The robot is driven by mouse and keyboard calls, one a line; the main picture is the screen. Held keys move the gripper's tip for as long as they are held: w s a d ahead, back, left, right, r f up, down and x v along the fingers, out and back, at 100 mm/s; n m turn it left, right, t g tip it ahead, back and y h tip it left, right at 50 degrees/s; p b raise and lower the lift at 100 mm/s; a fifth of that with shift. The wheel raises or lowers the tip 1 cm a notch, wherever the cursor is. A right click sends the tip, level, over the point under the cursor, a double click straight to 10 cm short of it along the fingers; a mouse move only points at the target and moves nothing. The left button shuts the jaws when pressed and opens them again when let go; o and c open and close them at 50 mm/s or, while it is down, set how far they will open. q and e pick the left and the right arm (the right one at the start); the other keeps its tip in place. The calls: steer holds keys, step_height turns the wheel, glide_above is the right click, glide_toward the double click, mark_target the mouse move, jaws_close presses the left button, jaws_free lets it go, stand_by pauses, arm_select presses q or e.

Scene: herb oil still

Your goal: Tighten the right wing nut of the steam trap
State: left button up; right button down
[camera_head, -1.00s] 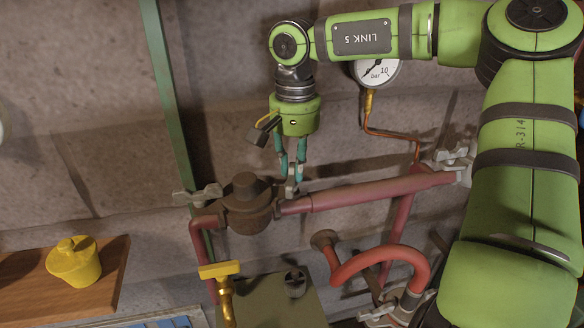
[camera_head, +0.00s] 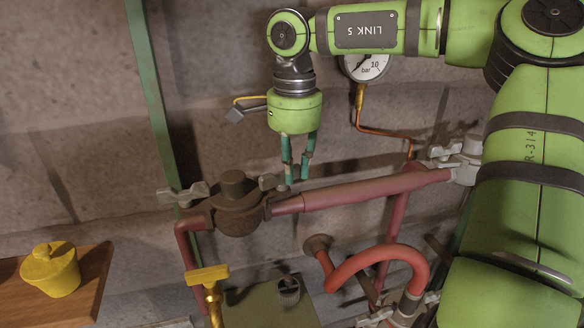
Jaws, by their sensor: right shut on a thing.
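The steam trap (camera_head: 236,207) is a rusty brown body with a round cap in the red pipe line, left of centre. My right gripper (camera_head: 293,180) points down from above, with teal fingers close together, shut on the right wing nut where the trap meets the pipe. My left gripper is out of view.
A pressure gauge (camera_head: 364,65) with a copper tube hangs behind my right arm. Another wing nut (camera_head: 444,153) is at the pipe's right end. A yellow pot (camera_head: 50,270) stands on a wooden shelf (camera_head: 88,288). A yellow valve handle (camera_head: 207,275) and curved red pipe (camera_head: 385,255) lie below.

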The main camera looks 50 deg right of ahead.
steer(key=shift+s+a+f+m+b, duration=0.1)
steer(key=shift+s+m+b, duration=0.15)
steer(key=shift+m, duration=0.65)
steer(key=shift+s+a+m+b, duration=0.1)
steer(key=shift+m+b, duration=0.15)
steer(key=shift+m, duration=0.65)
steer(key=c, duration=1.1)
jaws_free()
step_height(320, 180, up, 8)
steer(key=shift+f, duration=0.2)
